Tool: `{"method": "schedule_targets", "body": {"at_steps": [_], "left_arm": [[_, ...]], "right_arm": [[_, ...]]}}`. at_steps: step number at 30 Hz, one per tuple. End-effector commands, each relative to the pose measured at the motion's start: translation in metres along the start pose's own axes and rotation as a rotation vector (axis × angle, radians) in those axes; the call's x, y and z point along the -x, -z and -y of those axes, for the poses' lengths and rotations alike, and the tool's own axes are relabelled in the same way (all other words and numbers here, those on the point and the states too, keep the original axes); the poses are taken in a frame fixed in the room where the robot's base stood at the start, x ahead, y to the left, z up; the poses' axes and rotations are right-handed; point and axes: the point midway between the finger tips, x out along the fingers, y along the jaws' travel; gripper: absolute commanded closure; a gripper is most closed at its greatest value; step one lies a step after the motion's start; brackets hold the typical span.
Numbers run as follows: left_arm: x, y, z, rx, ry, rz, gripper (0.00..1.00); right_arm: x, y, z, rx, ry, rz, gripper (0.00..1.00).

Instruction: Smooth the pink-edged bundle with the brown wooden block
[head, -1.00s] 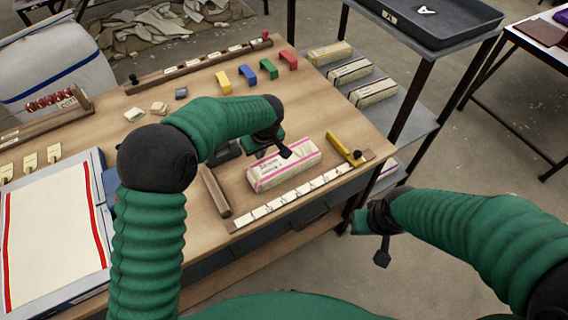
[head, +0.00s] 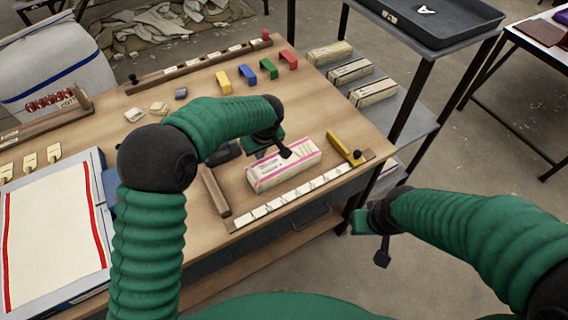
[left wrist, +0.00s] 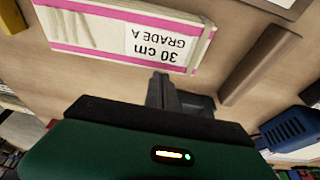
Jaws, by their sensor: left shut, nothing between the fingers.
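The pink-edged bundle (head: 288,170) lies flat on the workbench, behind the strip of pale cards. It is pale with pink bands, and the left wrist view shows it (left wrist: 80,30) with a label reading "30 cm GRADE A". The brown wooden block (head: 215,190) lies on the bench just left of the bundle, apart from it; it also shows in the left wrist view (left wrist: 260,65). My left gripper (head: 285,153) is shut and empty, over the bundle's far side in the head view. My right gripper (head: 382,262) hangs off the bench's right side, away from both; its jaws are unclear.
A yellow bar (head: 345,149) lies right of the bundle. The card strip (head: 300,192) runs along the near edge. Coloured blocks (head: 246,76) stand farther back. A dark tool, partly hidden by my left arm, lies near the block. A shelf (head: 405,110) with more bundles stands to the right.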

Motion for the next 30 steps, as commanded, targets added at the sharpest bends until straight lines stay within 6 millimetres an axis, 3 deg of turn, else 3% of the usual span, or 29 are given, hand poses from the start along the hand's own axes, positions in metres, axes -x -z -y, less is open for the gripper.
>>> {"method": "schedule_targets", "body": {"at_steps": [13,30], "left_arm": [[-0.004,-0.002,0.000,-0.001,0.000,0.000,1.00],[0.048,0.015,0.000,-0.001,-0.001,-0.001,1.00]], "right_arm": [[-0.003,-0.001,0.000,0.000,0.000,0.000,1.00],[0.035,0.008,0.000,0.000,0.000,0.000,1.00]]}}
